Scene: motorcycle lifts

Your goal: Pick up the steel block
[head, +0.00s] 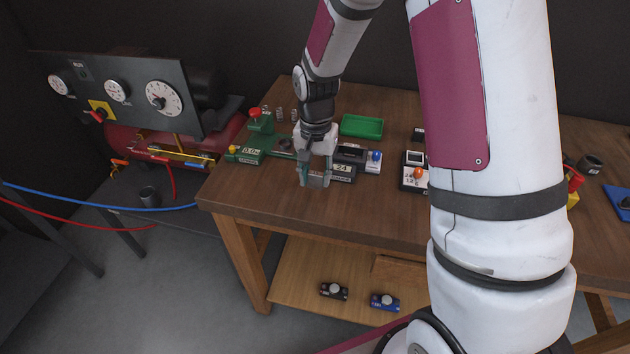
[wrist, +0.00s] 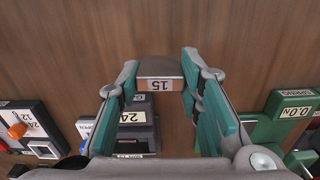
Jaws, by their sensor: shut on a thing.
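The steel block (wrist: 160,70) is a grey piece with an orange-brown face carrying a label that reads 15. My gripper (wrist: 160,82), with teal fingers, is shut on it, one finger on each side. In the head view my gripper (head: 315,178) is over the front part of the wooden table, left of centre, with the steel block (head: 317,181) between its fingertips, partly hidden. I cannot tell whether the block touches the table.
A dark device marked 24 (head: 343,172) stands just right of my gripper. A green gauge marked 0.0N (head: 250,150) stands to the left. A green tray (head: 362,126) lies behind. The wooden table (head: 280,202) is bare along its front edge.

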